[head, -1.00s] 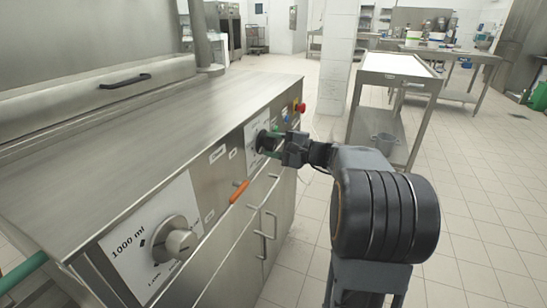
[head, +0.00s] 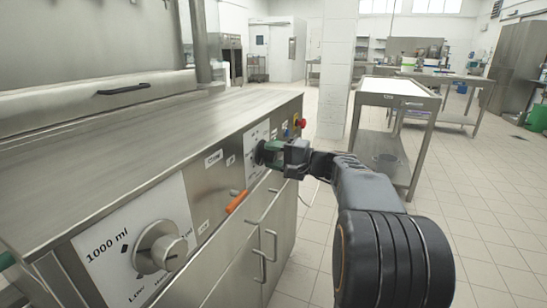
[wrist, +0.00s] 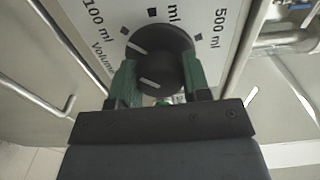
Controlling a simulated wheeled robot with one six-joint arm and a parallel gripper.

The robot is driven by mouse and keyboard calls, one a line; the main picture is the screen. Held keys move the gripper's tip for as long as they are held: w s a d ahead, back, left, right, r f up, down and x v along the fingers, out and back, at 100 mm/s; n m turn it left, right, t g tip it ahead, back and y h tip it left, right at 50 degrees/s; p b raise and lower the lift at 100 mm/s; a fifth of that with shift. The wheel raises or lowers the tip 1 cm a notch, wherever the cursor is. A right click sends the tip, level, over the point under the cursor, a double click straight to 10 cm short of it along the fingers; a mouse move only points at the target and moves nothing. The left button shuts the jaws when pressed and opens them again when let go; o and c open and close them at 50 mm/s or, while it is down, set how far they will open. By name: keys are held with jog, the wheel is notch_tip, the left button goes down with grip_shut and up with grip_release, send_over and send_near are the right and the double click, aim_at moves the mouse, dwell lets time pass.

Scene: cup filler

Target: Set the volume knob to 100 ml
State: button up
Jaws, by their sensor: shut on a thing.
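The volume knob (wrist: 160,58) is round and dark, on a white dial plate (wrist: 98,42) with "100 ml" at the left, a partly hidden "ml" label at the middle and "500 ml" at the right. A pale line on the knob points to the upper left, towards the 100 ml side; a second pale mark shows lower on its face. My gripper (wrist: 161,86) has its green fingers on both sides of the knob, shut on it. In the head view, my gripper (head: 270,152) is at the knob (head: 259,153) on the machine's front panel, which it partly hides.
A larger silver knob (head: 168,250) by "1000 ml" sits nearer on the panel, with an orange handle (head: 237,201) between. A red button (head: 302,123) is beyond. Cabinet doors with bar handles (head: 272,245) lie below. A steel table (head: 395,98) stands behind at right.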

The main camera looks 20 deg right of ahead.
jog(key=o, duration=0.9)
jog(key=p+v, duration=0.3)
jog(key=v, duration=1)
jog(key=shift+s+d, duration=0.25)
jog(key=shift+d, duration=0.05)
jog(key=shift+p, duration=0.3)
